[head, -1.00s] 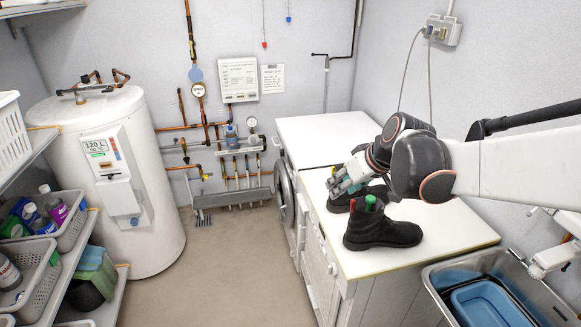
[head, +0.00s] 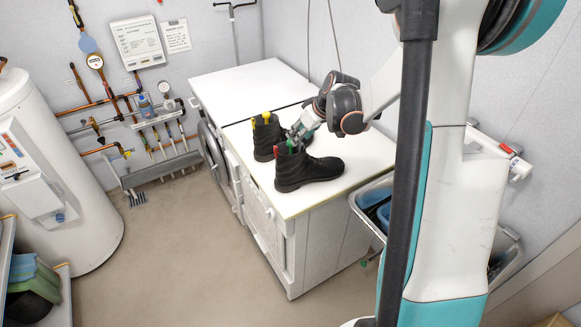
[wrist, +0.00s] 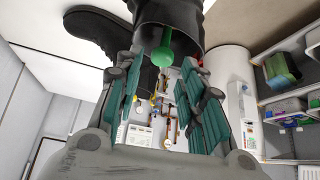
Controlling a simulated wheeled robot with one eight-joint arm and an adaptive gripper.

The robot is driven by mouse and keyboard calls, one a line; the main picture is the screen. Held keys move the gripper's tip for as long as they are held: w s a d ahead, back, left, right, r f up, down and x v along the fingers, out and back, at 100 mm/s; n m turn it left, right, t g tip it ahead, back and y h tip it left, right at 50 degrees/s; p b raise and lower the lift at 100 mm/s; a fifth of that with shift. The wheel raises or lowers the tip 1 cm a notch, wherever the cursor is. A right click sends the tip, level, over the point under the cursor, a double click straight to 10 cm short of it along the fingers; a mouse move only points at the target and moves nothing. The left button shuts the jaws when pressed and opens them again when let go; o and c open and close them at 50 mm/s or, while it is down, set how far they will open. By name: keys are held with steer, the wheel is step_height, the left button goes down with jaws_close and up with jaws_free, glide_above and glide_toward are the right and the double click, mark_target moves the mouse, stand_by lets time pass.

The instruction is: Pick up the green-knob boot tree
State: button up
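Two dark boots stand on the white worktop. The front boot (head: 312,170) has a green knob (head: 291,143) and a red knob (head: 299,149) at its opening. The other boot (head: 262,148) stands behind and to the left, with yellow knobs (head: 265,117) on top. My gripper (head: 298,132) is at the front boot's opening, close to the green knob. In the wrist view, the teal fingers of my gripper (wrist: 165,62) are apart, with the green knob (wrist: 155,57) between their tips, nearer the left finger. Contact cannot be told. The boot tree's lower part is hidden inside the boot.
The worktop (head: 245,80) is clear behind the boots. A basin (head: 372,200) with blue tubs is at its right end. A white boiler (head: 60,170) and wall pipes stand at the left. The floor (head: 190,240) in front is free.

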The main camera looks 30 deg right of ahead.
steer(key=shift+b+x, duration=0.35)
steer(key=shift+x, duration=2.4)
steer(key=shift+a, duration=0.2)
jaws_close()
